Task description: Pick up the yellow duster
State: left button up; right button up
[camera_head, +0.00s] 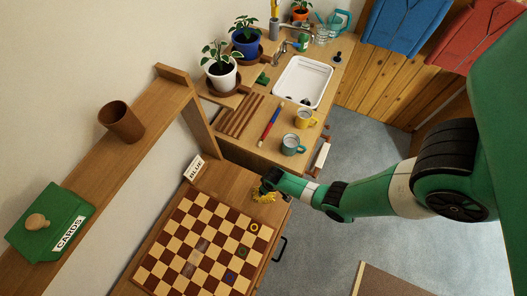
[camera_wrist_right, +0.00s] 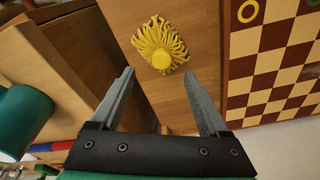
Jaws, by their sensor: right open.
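The yellow duster (camera_head: 262,196) lies on the wooden top beside the checkered board, near the corner by the BLUE sign. In the right wrist view the duster (camera_wrist_right: 172,38) is a round bundle of yellow strands with a smooth yellow knob. My right gripper (camera_head: 267,184) reaches in from the right and is at the duster in the head view, partly covering it. In the wrist view its jaws (camera_wrist_right: 159,74) are open and empty, with the duster just beyond and between the fingertips. My left gripper is in neither view.
The checkered board (camera_head: 192,240) with a few coloured rings lies close by. A BLUE sign (camera_head: 194,168) stands at the top's back edge. A teal mug (camera_head: 292,144) and a yellow mug (camera_head: 305,118) stand on the sink counter. Open floor (camera_head: 310,240) lies to the right.

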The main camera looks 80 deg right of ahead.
jog(key=f+b, duration=0.2)
jog(key=f, duration=0.1)
jog(key=f+b, duration=0.1)
jog(key=shift+w+d+f, duration=0.15)
jog(key=shift+w+d, duration=0.05)
jog(key=shift+w, duration=0.1)
jog(key=f+b, duration=0.2)
jog(key=w+f+b, duration=0.1)
jog(key=f+b, duration=0.1)
jog(key=f, duration=0.1)
jog(key=shift+w+d, duration=0.1)
jog(key=shift+d, duration=0.1)
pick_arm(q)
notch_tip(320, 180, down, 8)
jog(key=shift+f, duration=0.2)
pick_arm(e)
jog(key=shift+r, duration=0.1)
jog(key=shift+c, duration=0.3)
grip_shut()
